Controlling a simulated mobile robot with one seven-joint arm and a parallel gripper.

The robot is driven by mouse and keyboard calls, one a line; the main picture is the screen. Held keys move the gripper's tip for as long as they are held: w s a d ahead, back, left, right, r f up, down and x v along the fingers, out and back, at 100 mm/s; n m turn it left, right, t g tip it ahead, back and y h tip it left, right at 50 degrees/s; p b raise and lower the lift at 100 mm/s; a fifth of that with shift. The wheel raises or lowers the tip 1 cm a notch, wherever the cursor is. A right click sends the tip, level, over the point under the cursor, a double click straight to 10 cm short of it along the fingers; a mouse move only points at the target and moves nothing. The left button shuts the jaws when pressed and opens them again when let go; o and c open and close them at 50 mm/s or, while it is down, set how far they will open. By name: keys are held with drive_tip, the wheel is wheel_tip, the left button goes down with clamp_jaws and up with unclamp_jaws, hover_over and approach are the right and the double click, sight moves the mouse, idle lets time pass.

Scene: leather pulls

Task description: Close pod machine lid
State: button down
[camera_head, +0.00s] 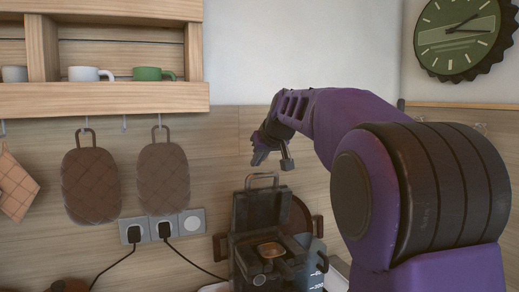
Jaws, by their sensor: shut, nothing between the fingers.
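The dark pod machine (279,268) stands at the bottom centre, its lower part cut off by the frame. Its lid (254,210) is open and tilted up at the back, with a metal loop handle (262,175) on top. A brownish pod holder area (270,250) shows on the machine below the lid. My gripper (258,160) is above the lid's handle, shut and empty. A small gap shows between them in the picture; how far apart they are in depth I cannot tell.
A round dark pan-like thing (300,217) is behind the machine. Wall sockets (163,228) with plugged cables are left of it. Two quilted mitts (163,178) hang under a wooden shelf (105,99) with cups. My purple arm covers much of the right side.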

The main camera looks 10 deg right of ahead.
sight(264, 172)
drive_tip(key=s, duration=0.3)
drive_tip(key=shift+d, duration=0.3)
drive_tip(key=shift+s+d+f, duration=0.1)
drive_tip(key=shift+s+f, duration=0.15)
drive_tip(key=shift+s, duration=0.3)
drive_tip(key=shift+f+b, duration=0.15)
drive_tip(key=shift+b, duration=0.25)
